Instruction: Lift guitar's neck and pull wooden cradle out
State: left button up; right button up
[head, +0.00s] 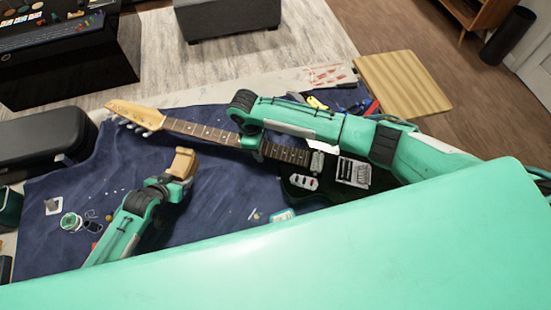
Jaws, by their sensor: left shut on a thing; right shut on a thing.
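The guitar lies diagonally, with its pale wooden headstock (133,112) at the upper left and its dark neck (205,132) running right to the body, which my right arm partly covers. My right gripper (250,138) is shut on the neck around its middle; its fingertips are mostly hidden. My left gripper (180,176) is shut on the wooden cradle (184,160), a small tan block. The cradle is apart from the neck, on the near side of it. I cannot tell how high the neck or the cradle is above the cloth.
A dark blue cloth (240,195) covers the table. A black case (45,138) stands at the left. A solder spool (71,221) and small parts lie at the lower left. Tools with coloured handles (318,102) lie behind my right arm. The cloth between cradle and guitar body is mostly clear.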

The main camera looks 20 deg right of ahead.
jog(key=shift+w+a+f, duration=0.1)
jog(key=shift+f, duration=0.35)
dwell(1.0)
jog(key=shift+f, duration=0.2)
jog(key=shift+f, duration=1.6)
dwell(1.7)
jog(key=shift+f, duration=0.25)
jog(key=shift+s+f, duration=0.25)
jog(key=shift+s, duration=0.05)
jog(key=shift+s+f, duration=0.1)
jog(key=o, duration=1.5)
jog(key=shift+f, duration=0.1)
jog(key=shift+c, duration=0.2)
jog(key=shift+w, duration=0.25)
jog(key=shift+r, duration=0.2)
